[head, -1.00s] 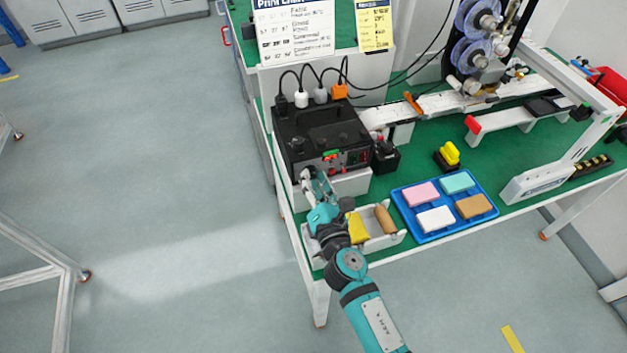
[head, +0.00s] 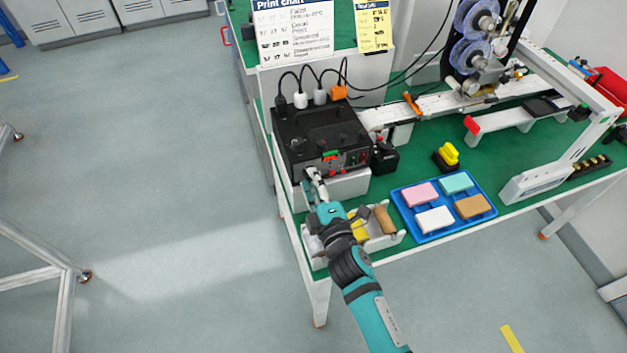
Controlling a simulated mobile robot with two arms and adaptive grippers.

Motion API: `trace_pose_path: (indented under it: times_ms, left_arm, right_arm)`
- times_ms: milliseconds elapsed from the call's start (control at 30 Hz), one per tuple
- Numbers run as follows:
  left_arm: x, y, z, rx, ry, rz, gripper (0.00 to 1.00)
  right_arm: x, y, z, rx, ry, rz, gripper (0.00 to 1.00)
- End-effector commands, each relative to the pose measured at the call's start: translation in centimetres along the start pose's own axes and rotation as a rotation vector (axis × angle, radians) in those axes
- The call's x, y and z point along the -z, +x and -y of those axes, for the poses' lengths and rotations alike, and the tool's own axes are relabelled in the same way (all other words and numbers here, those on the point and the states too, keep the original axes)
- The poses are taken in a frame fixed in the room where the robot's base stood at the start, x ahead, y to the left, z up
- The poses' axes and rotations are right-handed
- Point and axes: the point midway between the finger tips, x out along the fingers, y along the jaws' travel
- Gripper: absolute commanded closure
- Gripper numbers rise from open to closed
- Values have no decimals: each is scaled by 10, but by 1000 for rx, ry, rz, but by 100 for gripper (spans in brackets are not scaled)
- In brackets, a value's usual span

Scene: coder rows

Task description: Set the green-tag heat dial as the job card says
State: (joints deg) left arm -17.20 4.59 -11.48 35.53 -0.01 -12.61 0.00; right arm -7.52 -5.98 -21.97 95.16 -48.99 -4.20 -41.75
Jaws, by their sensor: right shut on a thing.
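The black heat control box (head: 322,128) stands at the left end of the green bench. A small green tag (head: 331,154) shows on its front, with red lit marks beside it. My right gripper (head: 313,173) is at the lower left of that front face, shut on a small dial that its fingers mostly hide. I cannot read the dial's setting or tell for sure which tag belongs to it. A yellow card (head: 374,28) and a white print chart (head: 293,30) stand behind; their small print is too blurred to read. My left gripper is out of view.
A white tray (head: 396,240) with a yellow item and a brown roller lies below my right arm. A blue tray (head: 447,232) of coloured blocks is to its right. Black cables (head: 330,72) rise behind the box. Clear floor lies left of the bench.

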Motion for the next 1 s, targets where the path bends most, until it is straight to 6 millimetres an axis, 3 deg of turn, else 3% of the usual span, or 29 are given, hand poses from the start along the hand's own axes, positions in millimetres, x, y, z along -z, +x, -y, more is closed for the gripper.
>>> trace_pose_path:
  times_ms: [433,1000]
  left_arm:
    - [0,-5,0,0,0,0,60]
    - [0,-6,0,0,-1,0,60]
  right_arm:
    - [-1,-1,2,5,297,-13,100]
    - [-1,-1,3,5,373,-17,100]
